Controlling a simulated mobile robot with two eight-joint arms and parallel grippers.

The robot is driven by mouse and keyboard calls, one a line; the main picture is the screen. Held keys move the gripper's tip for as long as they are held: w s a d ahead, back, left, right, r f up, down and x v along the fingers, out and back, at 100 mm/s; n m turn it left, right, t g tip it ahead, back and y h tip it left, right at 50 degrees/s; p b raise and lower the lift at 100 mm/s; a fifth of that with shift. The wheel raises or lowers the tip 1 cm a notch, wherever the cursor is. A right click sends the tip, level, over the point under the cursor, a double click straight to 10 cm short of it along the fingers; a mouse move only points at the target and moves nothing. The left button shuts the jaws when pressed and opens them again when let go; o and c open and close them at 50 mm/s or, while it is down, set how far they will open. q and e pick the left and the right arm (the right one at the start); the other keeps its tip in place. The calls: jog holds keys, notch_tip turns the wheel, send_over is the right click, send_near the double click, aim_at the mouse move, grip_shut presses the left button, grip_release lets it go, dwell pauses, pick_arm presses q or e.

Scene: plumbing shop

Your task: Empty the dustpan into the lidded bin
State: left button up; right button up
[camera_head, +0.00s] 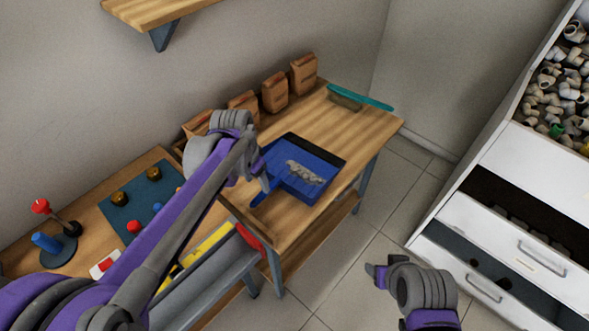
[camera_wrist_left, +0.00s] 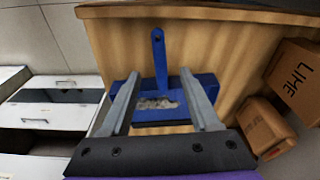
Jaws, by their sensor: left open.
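A blue dustpan (camera_head: 290,184) lies on the wooden bench (camera_head: 352,126) with a heap of grey debris (camera_head: 305,172) in it. Its handle (camera_head: 260,199) points toward the front left. My left gripper (camera_head: 266,182) is open and empty, just above the handle end of the pan. In the left wrist view the dustpan (camera_wrist_left: 172,84) shows between my two open fingers (camera_wrist_left: 162,88), its handle (camera_wrist_left: 158,50) pointing up the picture. My right gripper (camera_head: 374,274) hangs over the floor, apart from the bench; its jaw opening is unclear. I see no lidded bin in either view.
Several brown boxes (camera_head: 274,92) line the wall side of the bench. A teal-backed brush (camera_head: 360,96) lies at its far end. A blue mat (camera_head: 130,212) with small parts lies left. A white drawer cabinet (camera_head: 490,222) with fittings stands right. Tiled floor (camera_head: 345,262) between is clear.

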aim_at(262, 194)
pick_arm(q)
jog(key=f+b, duration=0.1)
jog(key=f, duration=0.1)
jog(key=f+b, duration=0.2)
jog(key=f, duration=0.1)
jog(key=w+f+b, duration=0.1)
jog(key=f+b, duration=0.1)
jog(key=f, duration=0.1)
jog(key=shift+d, duration=0.3)
jog(key=shift+r, duration=0.1)
grip_shut()
dwell(0.8)
jog(key=shift+r, duration=0.15)
notch_tip(262, 194, up, 12)
jog(key=p, duration=0.8)
